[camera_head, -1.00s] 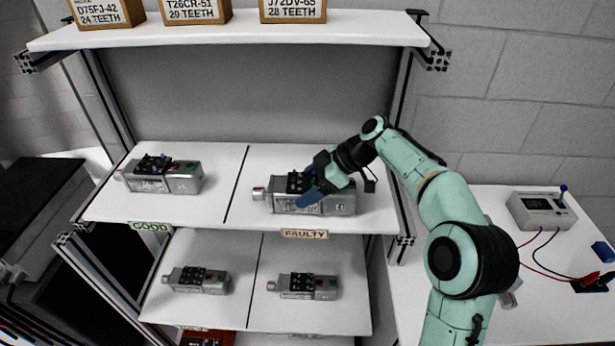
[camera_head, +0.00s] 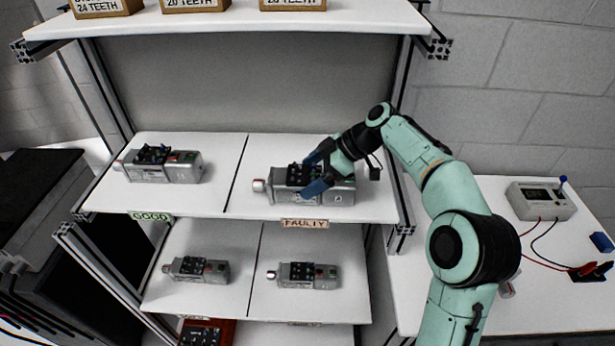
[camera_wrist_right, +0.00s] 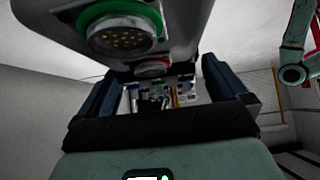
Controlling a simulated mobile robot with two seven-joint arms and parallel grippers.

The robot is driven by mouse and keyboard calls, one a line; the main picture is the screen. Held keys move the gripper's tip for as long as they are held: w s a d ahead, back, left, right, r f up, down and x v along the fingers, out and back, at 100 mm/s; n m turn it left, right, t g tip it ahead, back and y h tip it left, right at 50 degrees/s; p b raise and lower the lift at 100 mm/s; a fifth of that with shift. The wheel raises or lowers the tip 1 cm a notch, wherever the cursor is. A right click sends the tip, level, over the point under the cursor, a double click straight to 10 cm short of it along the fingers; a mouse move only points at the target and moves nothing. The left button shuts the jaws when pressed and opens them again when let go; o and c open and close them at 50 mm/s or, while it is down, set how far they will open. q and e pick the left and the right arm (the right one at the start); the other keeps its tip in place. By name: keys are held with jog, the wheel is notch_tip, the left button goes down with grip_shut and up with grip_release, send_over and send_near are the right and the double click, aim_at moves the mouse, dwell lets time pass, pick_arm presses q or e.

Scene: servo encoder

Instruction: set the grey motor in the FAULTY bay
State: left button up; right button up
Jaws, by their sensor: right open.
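The grey motor (camera_head: 283,197) lies on its side on the shelf in the FAULTY bay (camera_head: 235,205), right of the black divider line and behind the FAULTY label (camera_head: 304,224). Its shaft end points left. My right gripper (camera_head: 316,173) is open over the motor's right half, with its blue fingers apart. In the right wrist view, both blue fingers of the gripper (camera_wrist_right: 165,95) stand apart, with a motor's dark top parts showing between them. My left gripper is not in view.
Another grey motor (camera_head: 181,167) lies in the GOOD bay at left. Two more motors lie on the shelf below (camera_head: 308,276) (camera_head: 196,270). Labelled boxes (camera_head: 292,5) stand on the shelf above. A power supply (camera_head: 540,199) with leads stands on the right table.

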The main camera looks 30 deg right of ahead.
jog(key=p+v, duration=0.1)
jog(key=v, duration=0.9)
jog(key=shift+r, duration=0.1)
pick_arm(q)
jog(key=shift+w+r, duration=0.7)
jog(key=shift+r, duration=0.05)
pick_arm(e)
jog(key=shift+s, duration=0.15)
